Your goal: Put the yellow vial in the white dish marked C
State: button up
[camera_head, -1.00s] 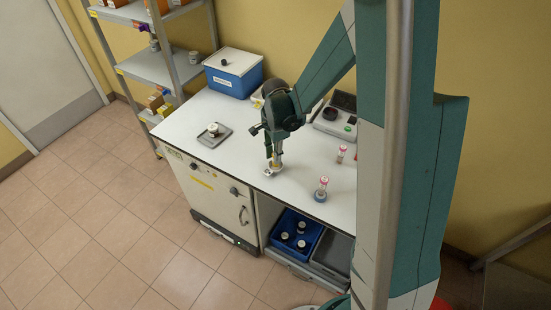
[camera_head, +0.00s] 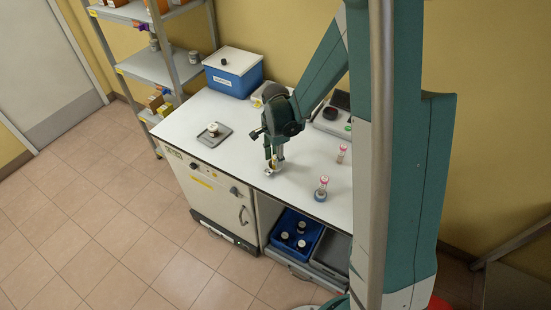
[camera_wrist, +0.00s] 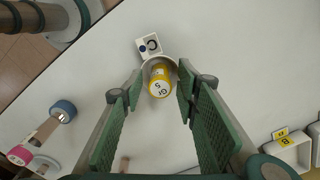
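The yellow vial (camera_wrist: 159,82) is inside the white dish (camera_wrist: 172,63), whose tag marked C (camera_wrist: 149,45) shows above it in the wrist view. The vial looks tilted; its base is partly hidden by its top. My gripper (camera_wrist: 160,84) is open, with one green-padded finger on each side of the vial and a small gap on both sides. In the head view, my gripper (camera_head: 273,162) is low over the bench front, the yellow vial (camera_head: 273,164) is between the fingers, and the dish (camera_head: 267,172) is just below.
A red-topped container with a blue base (camera_head: 321,190) and a red-capped vial (camera_head: 342,154) stand to the right on the white bench (camera_head: 235,150). A grey tray (camera_head: 215,136) is to the left, with a blue box (camera_head: 233,75) behind. A yellow-labelled dish (camera_wrist: 290,150) shows at lower right in the wrist view.

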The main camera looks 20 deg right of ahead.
jog(key=shift+r, duration=0.2)
notch_tip(320, 180, up, 12)
jog(key=shift+p, duration=0.3)
dwell(0.8)
dwell(0.3)
jog(key=s+d+r+n+t, duration=0.25)
jog(key=s+r+n, duration=0.45)
jog(key=s+r, duration=0.45)
jog(key=s+r+n+t, duration=0.4)
jog(key=s+r+n, duration=0.2)
jog(key=s, duration=0.7)
jog(key=shift+s+d+n+t, duration=0.25)
jog(key=shift+n+t, duration=0.1)
jog(key=shift+n, duration=1.05)
jog(key=shift+f, duration=0.1)
